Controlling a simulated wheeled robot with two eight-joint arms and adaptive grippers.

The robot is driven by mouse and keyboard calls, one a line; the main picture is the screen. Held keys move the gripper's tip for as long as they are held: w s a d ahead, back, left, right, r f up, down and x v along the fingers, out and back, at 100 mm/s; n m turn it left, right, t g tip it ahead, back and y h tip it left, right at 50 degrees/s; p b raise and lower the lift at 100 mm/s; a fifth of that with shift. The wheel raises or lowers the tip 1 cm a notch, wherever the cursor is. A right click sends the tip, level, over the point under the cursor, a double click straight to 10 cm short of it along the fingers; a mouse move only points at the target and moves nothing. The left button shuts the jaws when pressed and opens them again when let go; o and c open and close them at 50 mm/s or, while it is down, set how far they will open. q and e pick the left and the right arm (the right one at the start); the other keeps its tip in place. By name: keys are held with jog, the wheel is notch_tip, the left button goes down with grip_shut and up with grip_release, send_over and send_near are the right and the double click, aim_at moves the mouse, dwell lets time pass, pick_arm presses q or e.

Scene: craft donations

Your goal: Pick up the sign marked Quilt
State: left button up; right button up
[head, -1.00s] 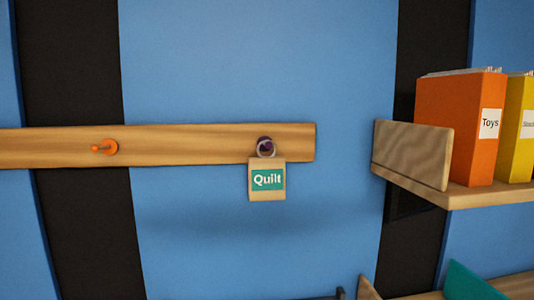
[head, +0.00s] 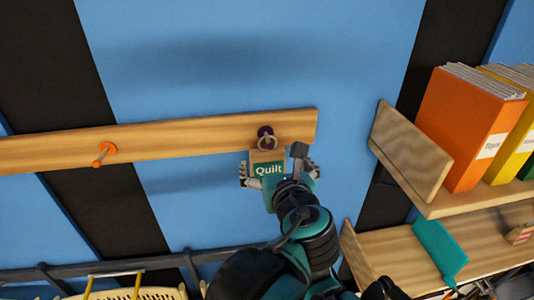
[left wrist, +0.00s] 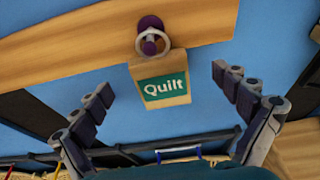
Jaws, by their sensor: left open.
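The Quilt sign (head: 268,165) is a small wooden tag with a teal label and white lettering. It hangs by a ring (head: 267,142) from a purple peg (head: 264,131) on the wooden rail. In the left wrist view the sign (left wrist: 161,84) hangs upper middle, slightly tilted. My left gripper (head: 279,173) is at the sign in the head view and hides its lower right part. In the left wrist view its open fingers (left wrist: 160,84) stand on either side of the sign with clear gaps, touching nothing. My right gripper is not in view.
The wooden rail (head: 190,135) runs along the blue wall, with an empty orange peg (head: 104,153) at left. At right a wooden shelf (head: 408,150) holds an orange binder (head: 465,125) and a yellow one. A lower shelf (head: 400,262) carries a teal item (head: 440,248). A basket (head: 130,292) is below.

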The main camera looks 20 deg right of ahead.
aim_at(268, 157)
pick_arm(q)
jog(key=p+x, duration=0.1)
jog(key=x, duration=0.6)
jog(key=shift+a+f+p, duration=0.15)
jog(key=shift+f+p, duration=0.1)
jog(key=shift+p, duration=0.15)
jog(key=c, duration=1.4)
